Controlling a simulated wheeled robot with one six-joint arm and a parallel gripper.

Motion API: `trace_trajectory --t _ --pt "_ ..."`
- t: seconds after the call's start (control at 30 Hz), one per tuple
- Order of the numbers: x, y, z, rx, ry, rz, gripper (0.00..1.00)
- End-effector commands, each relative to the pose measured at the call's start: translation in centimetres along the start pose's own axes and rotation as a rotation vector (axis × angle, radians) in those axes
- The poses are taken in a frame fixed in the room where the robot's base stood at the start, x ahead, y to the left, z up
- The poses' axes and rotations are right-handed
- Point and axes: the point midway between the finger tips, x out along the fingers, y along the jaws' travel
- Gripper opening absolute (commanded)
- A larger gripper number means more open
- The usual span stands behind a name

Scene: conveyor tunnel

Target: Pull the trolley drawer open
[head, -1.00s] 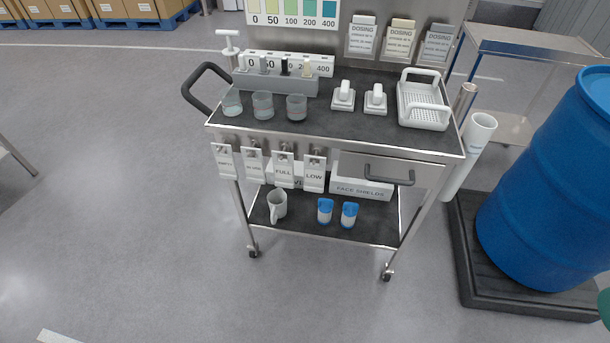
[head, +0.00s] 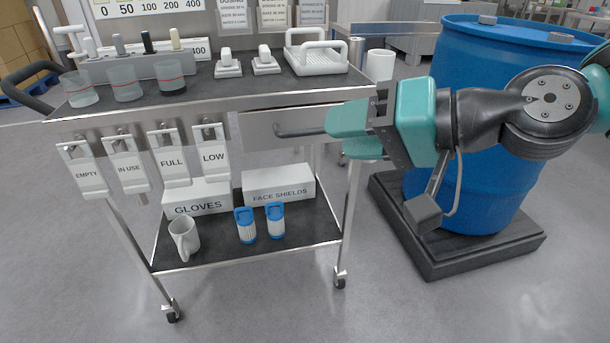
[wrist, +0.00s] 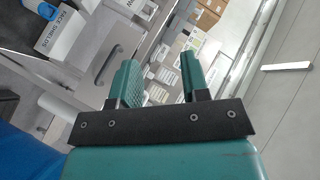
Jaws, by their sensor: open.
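The steel trolley (head: 215,104) stands in front of me. Its drawer (head: 257,125) sits under the right side of the top and looks shut. The dark bar handle (head: 296,131) is on the drawer front; its right part is hidden behind my gripper (head: 345,136). The handle (wrist: 106,66) also shows in the wrist view, to the left of both fingers. My gripper (wrist: 158,82) is open, with nothing between its fingers. It is in front of the drawer's right end. I cannot tell whether it touches the handle.
Hanging tags (head: 170,160) line the trolley front, left of the drawer. Below are a mug (head: 184,238) and boxes (head: 278,190). A blue drum (head: 470,185) on a black pallet (head: 425,259) stands right, behind my arm.

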Motion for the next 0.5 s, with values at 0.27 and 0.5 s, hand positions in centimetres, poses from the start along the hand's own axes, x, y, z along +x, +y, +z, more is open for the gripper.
trace_trajectory --t 0.27,0.5 --pt "5.2 10.9 0.6 0.266 0.327 -0.191 0.42" --pt "6.2 17.5 -0.3 0.459 0.554 -0.298 0.42"
